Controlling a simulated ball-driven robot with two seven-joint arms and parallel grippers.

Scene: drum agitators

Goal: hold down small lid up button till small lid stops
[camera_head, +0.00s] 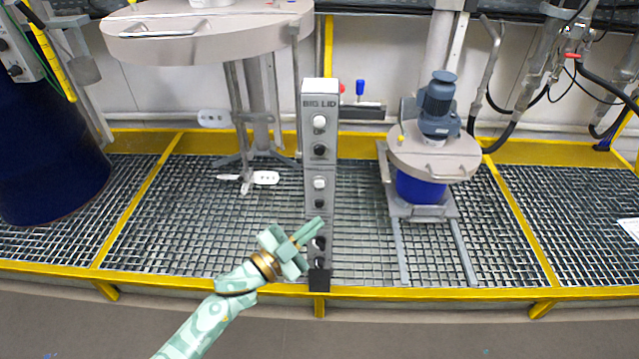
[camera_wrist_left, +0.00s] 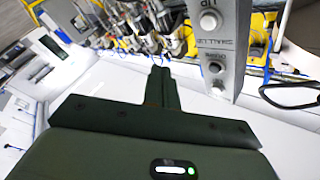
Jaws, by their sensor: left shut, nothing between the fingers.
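The grey control post (camera_head: 320,165) stands upright in the middle, with the label BIG LID near its top. Below are a white button (camera_head: 319,183) and a black button (camera_head: 319,203); which one raises the small lid cannot be read here. My left gripper (camera_head: 318,224) is shut and empty, its tips in front of the post's lower part, hiding some of it. Contact cannot be told. In the left wrist view the shut fingers (camera_wrist_left: 160,78) are left of the post (camera_wrist_left: 232,45), where two round buttons show. The small round lid (camera_head: 434,152) with its motor is over the small blue drum (camera_head: 420,187). My right gripper is out of view.
The big lid (camera_head: 207,32) is raised at the upper left on its stand. A large dark blue drum (camera_head: 45,150) stands at the far left. A metal grating with a yellow frame (camera_head: 430,293) surrounds the post. The grey floor in front is clear.

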